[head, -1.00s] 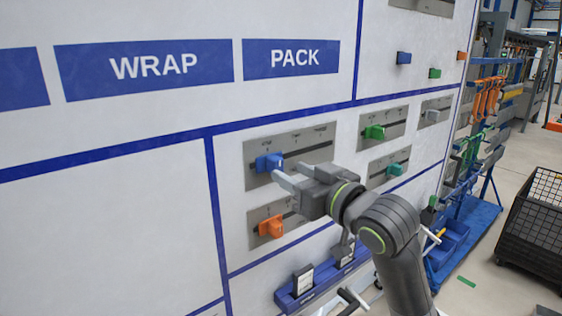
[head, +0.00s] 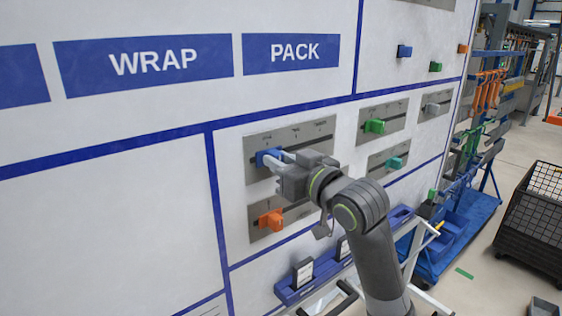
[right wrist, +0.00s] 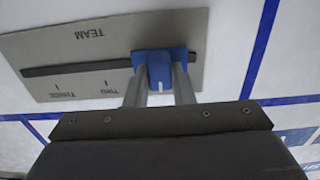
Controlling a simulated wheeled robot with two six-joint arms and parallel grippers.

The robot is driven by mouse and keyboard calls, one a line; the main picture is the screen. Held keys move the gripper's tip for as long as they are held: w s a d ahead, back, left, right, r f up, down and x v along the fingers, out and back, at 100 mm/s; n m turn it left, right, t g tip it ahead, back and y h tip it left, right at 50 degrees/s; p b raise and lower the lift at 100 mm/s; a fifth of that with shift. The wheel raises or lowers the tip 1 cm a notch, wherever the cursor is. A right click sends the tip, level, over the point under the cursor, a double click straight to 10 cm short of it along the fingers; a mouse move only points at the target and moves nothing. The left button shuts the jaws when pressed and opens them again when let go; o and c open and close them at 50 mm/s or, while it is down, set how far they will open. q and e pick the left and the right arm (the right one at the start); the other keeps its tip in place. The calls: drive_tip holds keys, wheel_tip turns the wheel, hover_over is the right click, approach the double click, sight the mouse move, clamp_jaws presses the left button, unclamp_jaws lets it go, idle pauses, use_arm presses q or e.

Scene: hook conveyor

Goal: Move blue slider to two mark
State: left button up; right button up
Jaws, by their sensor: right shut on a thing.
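The blue slider (head: 265,155) sits at the left end of the slot in the upper grey plate (head: 318,130) in the head view. My right gripper (head: 281,160) is shut on it from the front right. In the right wrist view, which shows the plate upside down, the blue slider (right wrist: 160,72) is between the two fingers (right wrist: 160,88). The two mark (right wrist: 108,90) is just left of the slider there, with the three mark (right wrist: 61,95) further left. The label by the slider is hidden by a finger. My left gripper is out of view.
An orange slider (head: 270,219) is on the plate just below, close under my right gripper. Green (head: 374,126), teal (head: 393,162) and grey (head: 433,108) sliders are on plates to the right. A blue rack (head: 330,262) juts out below.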

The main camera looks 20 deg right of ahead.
clamp_jaws()
drive_tip(key=w+d, duration=0.1)
drive_tip(key=d, duration=0.1)
drive_tip(key=d+p, duration=0.1)
drive_tip(key=d, duration=0.1)
drive_tip(key=w+d+p, duration=0.1)
drive_tip(key=d, duration=0.2)
drive_tip(key=shift+w+d, duration=0.1)
drive_tip(key=shift+w, duration=0.2)
drive_tip(key=o, duration=0.9)
unclamp_jaws()
drive_tip(key=shift+s, duration=0.1)
